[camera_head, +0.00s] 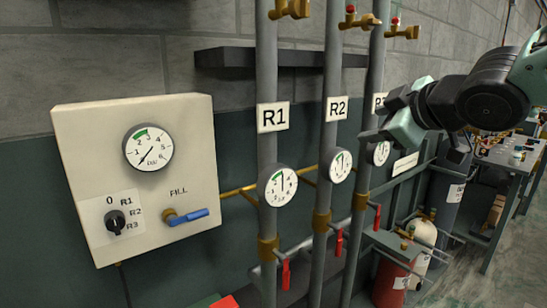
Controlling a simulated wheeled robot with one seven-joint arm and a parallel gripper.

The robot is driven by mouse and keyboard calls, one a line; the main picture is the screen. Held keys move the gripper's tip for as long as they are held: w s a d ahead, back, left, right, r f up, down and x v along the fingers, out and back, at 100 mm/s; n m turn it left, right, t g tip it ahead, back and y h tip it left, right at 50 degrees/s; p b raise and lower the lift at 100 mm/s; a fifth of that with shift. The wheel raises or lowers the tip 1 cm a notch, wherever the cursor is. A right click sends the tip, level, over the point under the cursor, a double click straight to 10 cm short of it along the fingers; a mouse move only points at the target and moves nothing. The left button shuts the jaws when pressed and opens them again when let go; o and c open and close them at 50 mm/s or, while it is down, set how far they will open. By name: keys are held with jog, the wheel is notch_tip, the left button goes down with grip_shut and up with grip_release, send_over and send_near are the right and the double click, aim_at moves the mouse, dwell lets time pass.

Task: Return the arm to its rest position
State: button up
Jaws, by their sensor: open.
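My arm (480,98) reaches in from the right edge at the upper right. My gripper (374,136) is at its left end, in front of the R3 pipe and partly over its label and gauge. It looks empty, and its fingertips are small and dark in this view. The beige control box (80,150) on the left has a pressure gauge (148,148), a black selector knob (115,222) with marks 0, R1, R2 and R3, and a blue FILL lever (190,217) lying nearly level.
Grey pipes R1 (267,85), R2 (331,70) and R3 stand along the wall, with gauges and red-handled valves (286,274). A dark shelf (225,57) is behind them. A red cylinder (392,282), a white cylinder (424,240) and a workbench (505,155) are at right. Floor shows at lower right.

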jog(key=s+a+f+m+g+h, duration=0.1)
jog(key=s+a+f+m+g, duration=0.15)
jog(key=s+f, duration=0.4)
jog(key=s+a+f+m+g+h, duration=0.1)
jog(key=s+a+f+g, duration=0.25)
jog(key=s+f, duration=0.35)
jog(key=s+f+m+g+h, duration=0.1)
jog(key=s+f+g, duration=0.5)
jog(key=s, duration=1)
notch_tip(320, 180, down, 3)
jog(key=shift+d+f+g+h, duration=0.15)
jog(key=shift+f+g+h, duration=0.05)
jog(key=shift+g+h, duration=0.2)
jog(key=shift+w, duration=0.1)
